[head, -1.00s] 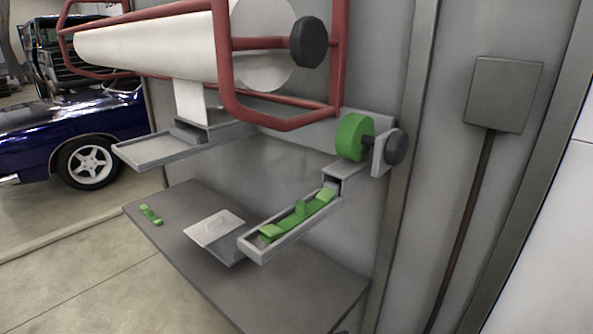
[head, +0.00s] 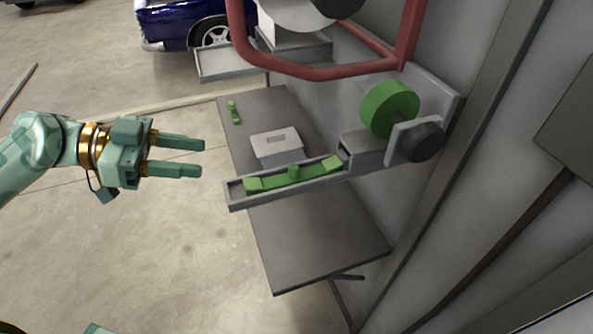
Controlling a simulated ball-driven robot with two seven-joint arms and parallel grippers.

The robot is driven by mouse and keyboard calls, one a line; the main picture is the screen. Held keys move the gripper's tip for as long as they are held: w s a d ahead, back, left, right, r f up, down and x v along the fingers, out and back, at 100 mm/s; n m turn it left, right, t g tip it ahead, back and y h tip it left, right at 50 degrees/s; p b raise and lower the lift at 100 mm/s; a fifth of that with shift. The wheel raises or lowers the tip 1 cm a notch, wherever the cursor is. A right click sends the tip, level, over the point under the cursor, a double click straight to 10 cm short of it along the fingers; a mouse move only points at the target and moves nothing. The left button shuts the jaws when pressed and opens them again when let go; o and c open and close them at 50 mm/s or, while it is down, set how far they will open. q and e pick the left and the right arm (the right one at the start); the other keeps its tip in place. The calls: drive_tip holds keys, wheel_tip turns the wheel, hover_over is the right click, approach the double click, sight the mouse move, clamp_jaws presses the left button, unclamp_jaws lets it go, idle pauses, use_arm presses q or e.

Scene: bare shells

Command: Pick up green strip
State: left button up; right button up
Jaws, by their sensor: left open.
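The tray juts out from the wall below a green roll. A second, small green piece (head: 234,112) lies on the grey shelf near its far left edge. My left gripper (head: 203,157) is open and empty. Its two fingers point right, toward the tray's open end, and stay apart from it in the picture.
The green roll (head: 388,107) with a dark knob (head: 418,141) sits on the wall. A red tube frame (head: 330,71) hangs above. A white plate (head: 275,139) is over the grey shelf (head: 315,240). Another grey tray (head: 232,64) is at the back. Open floor lies left.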

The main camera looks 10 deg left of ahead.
use_arm(q)
drive_tip(key=w+d, duration=0.1)
drive_tip(key=d, duration=0.1)
drive_tip(key=p, duration=0.3)
approach(288, 168)
drive_tip(key=x, duration=0.3)
drive_tip(key=shift+w+a+r, duration=0.1)
drive_tip(key=shift+w+r, duration=0.1)
drive_tip(key=shift+r, duration=0.05)
drive_tip(key=shift+w+d+f, duration=0.2)
drive_tip(key=shift+d+f, duration=0.1)
drive_tip(key=shift+d, duration=0.2)
drive_tip(key=p+x, duration=0.2)
drive_tip(key=x, duration=0.2)
drive_tip(key=shift+d, duration=0.45)
drive_tip(key=shift+d+f+p, duration=0.15)
drive_tip(key=shift+d+p, duration=0.05)
drive_tip(key=shift+p, duration=0.1)
drive_tip(key=shift+f, duration=0.1)
use_arm(e)
drive_tip(key=r, duration=0.5)
drive_tip(key=shift+a+r, duration=0.2)
use_arm(q)
clamp_jaws()
use_arm(e)
drive_tip(key=shift+w, duration=0.1)
